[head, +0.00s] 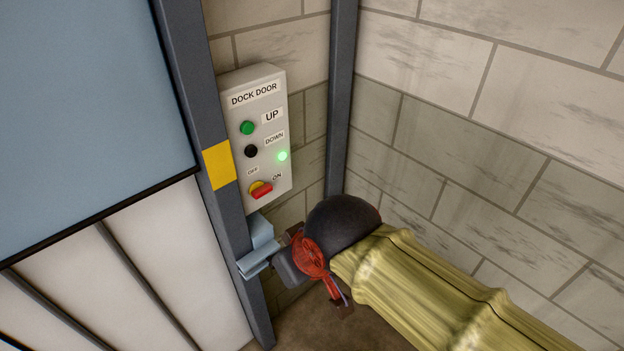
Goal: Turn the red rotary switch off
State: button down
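The red rotary switch (262,191) sits on a yellow base low on the front of a grey control box (263,106). Its red handle lies slanted, its upper right end towards the ON label (277,177). The OFF label (253,170) is above it to the left. My gripper (255,256) is below the switch and apart from it, by the door post. Its pale blue-grey finger parts point left; I cannot tell how far apart they are. Nothing held is visible.
The box also has a green UP button (247,128), a black DOWN button (251,151) and a lit green lamp (283,156). A dark post with a yellow patch (218,165) stands just left. The block wall (440,110) is behind and right.

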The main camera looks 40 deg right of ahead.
aim_at(259, 189)
jog(key=z, duration=0.3)
jog(key=k+l+u, duration=0.5)
jog(key=k+l, duration=0.35)
jog(key=l, duration=0.05)
